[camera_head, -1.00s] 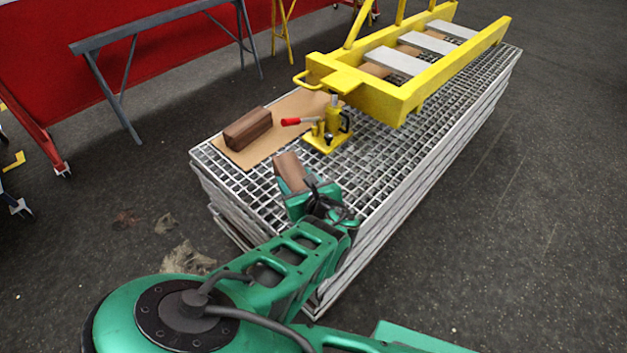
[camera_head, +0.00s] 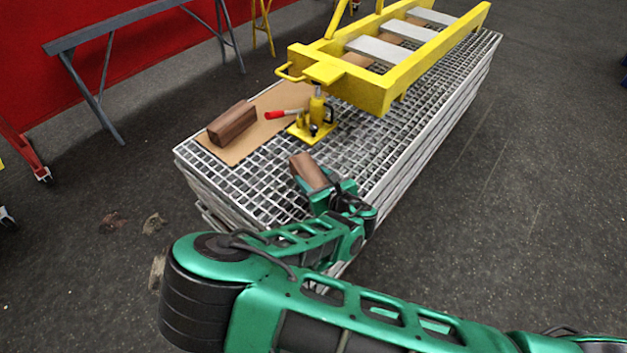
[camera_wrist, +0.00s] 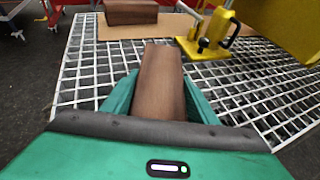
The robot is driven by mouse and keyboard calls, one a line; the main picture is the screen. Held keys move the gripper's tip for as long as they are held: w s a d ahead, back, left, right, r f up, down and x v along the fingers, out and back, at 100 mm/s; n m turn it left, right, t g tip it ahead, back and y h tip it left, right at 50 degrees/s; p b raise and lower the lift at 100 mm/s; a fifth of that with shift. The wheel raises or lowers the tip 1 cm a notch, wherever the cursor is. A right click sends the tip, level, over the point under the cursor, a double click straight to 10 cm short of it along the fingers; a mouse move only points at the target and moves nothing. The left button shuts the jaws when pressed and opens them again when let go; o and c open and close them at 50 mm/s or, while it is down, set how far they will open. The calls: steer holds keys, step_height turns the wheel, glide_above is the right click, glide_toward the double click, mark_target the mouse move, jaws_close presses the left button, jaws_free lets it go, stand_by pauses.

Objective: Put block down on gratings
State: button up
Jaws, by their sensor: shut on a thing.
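A brown wooden block (camera_head: 308,171) is held in my gripper (camera_head: 324,186), which is shut on it. In the wrist view the block (camera_wrist: 161,82) sits between the two green fingers (camera_wrist: 155,98) and points away from me. It is over the near part of the gratings (camera_head: 245,186), a stack of metal grids. I cannot tell whether the block's underside touches the grating. The gratings also show in the wrist view (camera_wrist: 85,86), on both sides of the block.
A second brown block (camera_head: 232,123) lies on a cardboard sheet (camera_head: 262,133) on the gratings. A yellow jack (camera_head: 314,122) with a red handle stands beyond my gripper, near a yellow frame (camera_head: 372,92). Bare grating lies left of my gripper. A grey trestle (camera_head: 120,30) stands behind.

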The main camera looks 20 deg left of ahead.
steer(key=shift+f, duration=0.7)
steer(key=shift+f, duration=0.15)
steer(key=o, duration=1.5)
steer(key=shift+o, duration=0.2)
